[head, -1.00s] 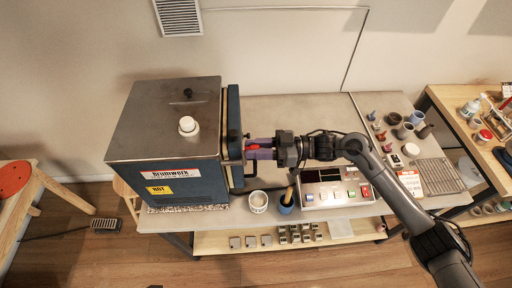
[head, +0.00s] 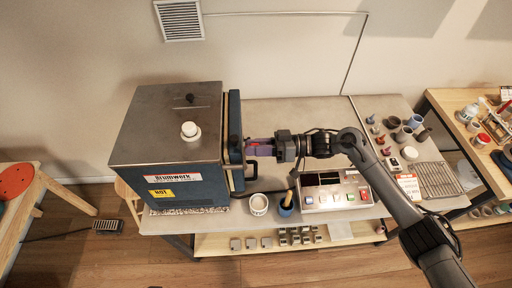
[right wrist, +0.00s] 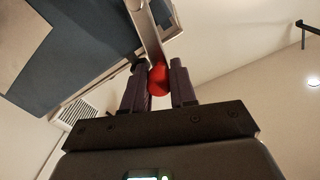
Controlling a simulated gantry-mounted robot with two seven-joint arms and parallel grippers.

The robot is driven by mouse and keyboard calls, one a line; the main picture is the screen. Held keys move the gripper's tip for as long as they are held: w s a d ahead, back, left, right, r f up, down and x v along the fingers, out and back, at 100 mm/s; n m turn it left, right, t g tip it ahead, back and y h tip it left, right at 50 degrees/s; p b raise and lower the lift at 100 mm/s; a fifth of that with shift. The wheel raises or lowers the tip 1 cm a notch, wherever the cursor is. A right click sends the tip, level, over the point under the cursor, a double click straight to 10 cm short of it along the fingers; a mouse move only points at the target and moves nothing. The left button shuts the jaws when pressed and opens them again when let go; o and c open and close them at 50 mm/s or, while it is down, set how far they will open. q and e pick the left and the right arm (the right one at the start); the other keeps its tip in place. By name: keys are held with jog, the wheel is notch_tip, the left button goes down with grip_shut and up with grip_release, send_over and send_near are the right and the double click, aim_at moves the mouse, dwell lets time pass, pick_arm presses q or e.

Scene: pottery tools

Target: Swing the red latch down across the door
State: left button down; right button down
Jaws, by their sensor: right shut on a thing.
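The kiln (head: 168,140) stands on the left of the bench, with its blue door (head: 235,130) on its right side. My right gripper (head: 252,147) reaches in from the right, level with the door's outer face. In the right wrist view, its purple fingers (right wrist: 158,72) are shut around the red latch's round knob (right wrist: 158,82). A pale metal bar (right wrist: 146,28) runs up from the knob towards the door. In the head view the fingers mostly hide the latch. My left gripper is not in view.
Below the gripper, a white cup (head: 259,204) and a blue pot with a brush (head: 286,208) stand near the bench's front edge. A control box (head: 335,195) is right of them. The bench behind the arm is clear.

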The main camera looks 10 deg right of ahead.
jog(key=w+m, duration=0.1)
jog(key=m, duration=0.2)
jog(key=shift+w+d+f, duration=0.1)
jog(key=shift+w+f, duration=0.2)
jog(key=shift+w, duration=0.1)
jog(key=c, duration=0.9)
grip_release()
jog(key=shift+d+f, duration=0.1)
jog(key=shift+d, duration=0.05)
jog(key=shift+s+d+r+b, duration=0.1)
jog(key=shift+s+d+b, duration=0.3)
jog(key=shift+d, duration=1.35)
jog(key=shift+s+d+r+b, duration=0.15)
jog(key=shift+d+b, duration=0.35)
jog(key=shift+d, duration=1.25)
jog(key=shift+s+d+f+b, duration=0.1)
jog(key=shift+s+d+b, duration=0.3)
jog(key=shift+d, duration=1.35)
